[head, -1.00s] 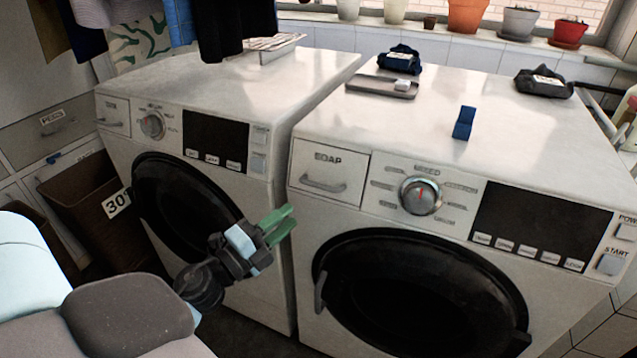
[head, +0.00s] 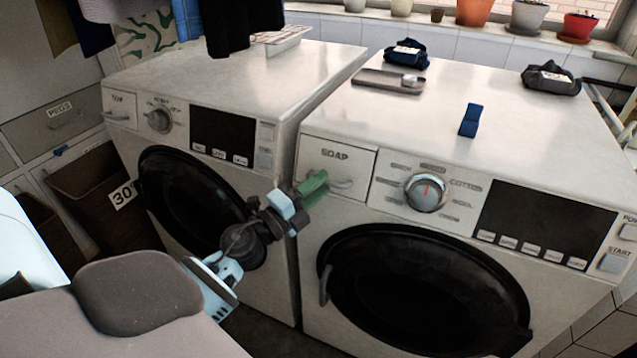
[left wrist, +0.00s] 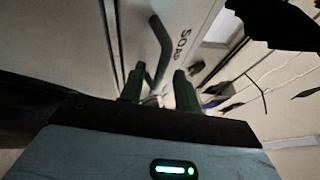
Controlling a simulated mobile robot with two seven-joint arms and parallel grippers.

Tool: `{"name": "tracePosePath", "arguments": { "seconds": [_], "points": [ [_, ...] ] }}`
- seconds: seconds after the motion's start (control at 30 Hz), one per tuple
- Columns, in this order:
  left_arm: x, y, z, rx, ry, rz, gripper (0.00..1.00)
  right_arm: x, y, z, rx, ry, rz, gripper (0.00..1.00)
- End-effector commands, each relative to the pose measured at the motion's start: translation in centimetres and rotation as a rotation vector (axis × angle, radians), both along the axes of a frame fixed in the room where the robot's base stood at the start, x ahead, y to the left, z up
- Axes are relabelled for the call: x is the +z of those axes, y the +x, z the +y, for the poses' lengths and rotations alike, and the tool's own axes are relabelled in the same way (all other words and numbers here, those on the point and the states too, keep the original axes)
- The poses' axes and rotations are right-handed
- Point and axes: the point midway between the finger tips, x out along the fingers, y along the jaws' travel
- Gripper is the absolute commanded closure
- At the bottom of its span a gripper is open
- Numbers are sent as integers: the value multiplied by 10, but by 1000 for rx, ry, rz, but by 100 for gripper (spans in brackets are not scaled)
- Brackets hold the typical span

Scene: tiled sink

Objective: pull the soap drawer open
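The soap drawer (head: 352,167) is the white front marked SOAP at the upper left of the right-hand washing machine (head: 455,100). It looks shut, flush with the panel. Its grey bar handle (head: 344,184) is partly hidden by my left gripper (head: 316,186), whose green fingers are at the handle's left end. In the left wrist view the drawer front (left wrist: 187,18) shows ahead, and the handle (left wrist: 160,48) runs into the gap between the two parted fingers (left wrist: 158,78). Whether either finger touches it, I cannot tell. My right gripper is not in view.
A second washing machine (head: 240,85) stands on the left, with a narrow gap between the two. The round door (head: 425,285) and dial (head: 426,193) lie below and right of the drawer. A tray (head: 385,82), dark bundles and a blue item (head: 471,120) are on top.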

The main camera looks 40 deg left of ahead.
Motion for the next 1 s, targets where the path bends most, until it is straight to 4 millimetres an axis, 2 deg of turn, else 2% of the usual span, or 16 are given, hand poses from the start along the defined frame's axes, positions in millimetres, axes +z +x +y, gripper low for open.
{"name": "tracePosePath", "arguments": {
  "seconds": [0.37, 0.63, 1.0],
  "points": [
    [1, 6, -1, 0, -1, 1, 68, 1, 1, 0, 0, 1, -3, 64],
    [1, 6, -1, 0, -1, 1, 100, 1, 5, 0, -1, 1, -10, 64],
    [0, 4, -2, 0, -1, 2, 100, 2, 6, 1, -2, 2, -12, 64]
  ]
}}
